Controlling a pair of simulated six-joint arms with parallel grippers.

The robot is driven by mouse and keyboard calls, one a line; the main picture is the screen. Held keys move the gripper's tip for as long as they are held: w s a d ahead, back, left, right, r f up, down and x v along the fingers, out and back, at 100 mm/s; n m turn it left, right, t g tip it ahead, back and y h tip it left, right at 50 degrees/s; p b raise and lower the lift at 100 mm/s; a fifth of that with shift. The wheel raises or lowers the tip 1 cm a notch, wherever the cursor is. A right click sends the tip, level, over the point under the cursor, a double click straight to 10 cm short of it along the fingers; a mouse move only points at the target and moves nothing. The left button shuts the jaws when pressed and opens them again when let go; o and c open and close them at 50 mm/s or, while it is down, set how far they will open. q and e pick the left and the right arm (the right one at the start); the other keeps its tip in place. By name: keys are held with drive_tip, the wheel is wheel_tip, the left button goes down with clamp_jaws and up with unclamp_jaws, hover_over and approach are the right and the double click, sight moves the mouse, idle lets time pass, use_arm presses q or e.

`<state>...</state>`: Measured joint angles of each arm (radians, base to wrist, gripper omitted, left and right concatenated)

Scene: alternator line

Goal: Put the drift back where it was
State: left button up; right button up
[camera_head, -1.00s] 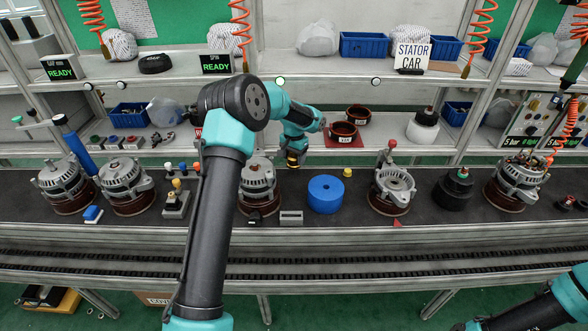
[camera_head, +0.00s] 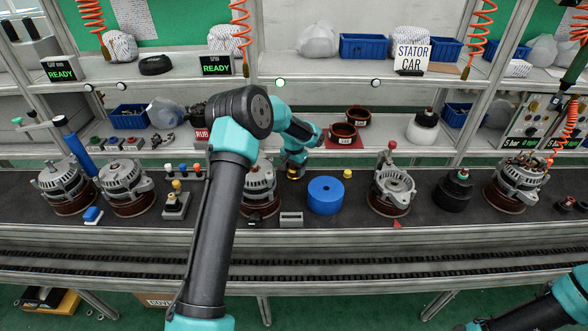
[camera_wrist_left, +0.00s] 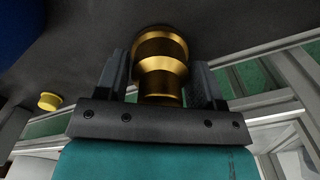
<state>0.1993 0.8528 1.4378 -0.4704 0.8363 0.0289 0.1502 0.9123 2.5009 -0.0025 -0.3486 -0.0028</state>
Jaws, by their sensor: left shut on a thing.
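The drift looks like a stepped brass cylinder (camera_wrist_left: 160,62). In the left wrist view it sits between the two dark fingers of my left gripper (camera_wrist_left: 165,85), which is shut on it. In the head view the brass end (camera_head: 294,175) shows at the tip of my left gripper (camera_head: 295,167), low over the far part of the dark bench, behind and left of the blue round block (camera_head: 325,194). Whether the brass end touches the bench is unclear. My right gripper is outside the view; only part of that arm shows at the lower right.
An alternator (camera_head: 259,188) stands left of the gripper, partly behind my left arm. A small yellow cap (camera_head: 347,174) lies to the right. A grey slotted block (camera_head: 291,219) stands at the front. Another alternator (camera_head: 392,190) and a black cylinder (camera_head: 455,190) are farther right.

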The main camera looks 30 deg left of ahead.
use_arm(q)
drive_tip(key=shift+f, duration=0.15)
drive_tip(key=o, duration=1.2)
wheel_tip(320, 180, up, 12)
drive_tip(key=shift+r, duration=0.2)
